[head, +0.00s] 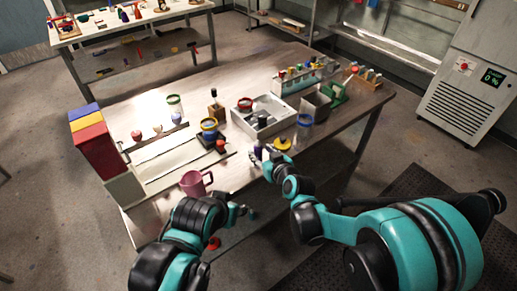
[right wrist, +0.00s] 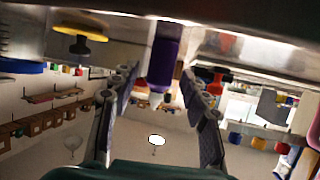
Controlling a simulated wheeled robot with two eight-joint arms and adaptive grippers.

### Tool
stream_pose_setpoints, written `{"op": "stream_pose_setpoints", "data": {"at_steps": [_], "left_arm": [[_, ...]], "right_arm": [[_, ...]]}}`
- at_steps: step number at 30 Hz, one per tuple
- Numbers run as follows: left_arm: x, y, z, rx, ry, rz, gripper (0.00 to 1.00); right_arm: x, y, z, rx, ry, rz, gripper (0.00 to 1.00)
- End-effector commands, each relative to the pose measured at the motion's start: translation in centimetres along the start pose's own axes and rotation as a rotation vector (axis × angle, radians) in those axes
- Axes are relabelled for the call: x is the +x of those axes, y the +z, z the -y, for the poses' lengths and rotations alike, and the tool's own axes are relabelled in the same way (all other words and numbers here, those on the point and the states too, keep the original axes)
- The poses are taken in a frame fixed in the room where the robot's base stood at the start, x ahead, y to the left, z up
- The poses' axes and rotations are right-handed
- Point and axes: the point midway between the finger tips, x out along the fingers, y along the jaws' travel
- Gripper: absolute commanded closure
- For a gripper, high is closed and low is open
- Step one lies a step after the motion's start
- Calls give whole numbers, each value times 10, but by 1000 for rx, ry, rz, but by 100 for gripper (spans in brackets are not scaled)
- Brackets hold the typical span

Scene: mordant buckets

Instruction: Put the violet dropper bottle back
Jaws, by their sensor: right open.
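The violet dropper bottle (head: 258,149) stands near the front edge of the table, beside a yellow disc with a dark knob. My right gripper (head: 270,154) is at the bottle, low over the table edge. In the right wrist view, the violet bottle (right wrist: 163,62) shows upside down beyond and between the spread fingers of my right gripper (right wrist: 160,105), which are open with gaps on both sides. Its far end is cut off by the table surface. My left gripper (head: 240,212) is low in front of the table edge; its fingers are too small to read.
The yellow disc (head: 283,143) and a blue-rimmed clear jar (head: 304,124) are close to the right gripper. A white compartment tray (head: 264,130) holds lidded jars. Behind are a grey bin (head: 315,104) and a bottle rack (head: 300,79). A pink mug (head: 195,184) stands front left.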

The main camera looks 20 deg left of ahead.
Motion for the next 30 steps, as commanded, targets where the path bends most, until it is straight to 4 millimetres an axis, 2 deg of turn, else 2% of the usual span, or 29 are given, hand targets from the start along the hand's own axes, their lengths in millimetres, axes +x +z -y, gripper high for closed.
{"op": "stream_pose_setpoints", "data": {"at_steps": [3, 10, 15, 23, 26, 29, 30], "left_arm": [[-9, -6, 0, 0, 0, 0, 60], [-18, -13, 0, 0, 0, 0, 60], [-21, -15, 0, 0, 0, 0, 60], [-21, -15, 0, 0, 0, 0, 60], [-21, -15, 0, 0, 0, 0, 60], [-21, -15, 0, 0, 0, 0, 60], [-21, -15, 0, 0, 0, 0, 60]], "right_arm": [[-31, -3, 0, 0, 1, 0, 54], [-75, -2, 0, -1, 1, 0, 54], [-91, -1, 0, -1, 0, 0, 54], [-95, 0, -1, 1, 3, 3, 54], [-106, -1, -11, 14, 20, 29, 54], [-134, 0, -30, 47, 61, 88, 54], [-149, 2, -40, 66, 84, 119, 54]]}}
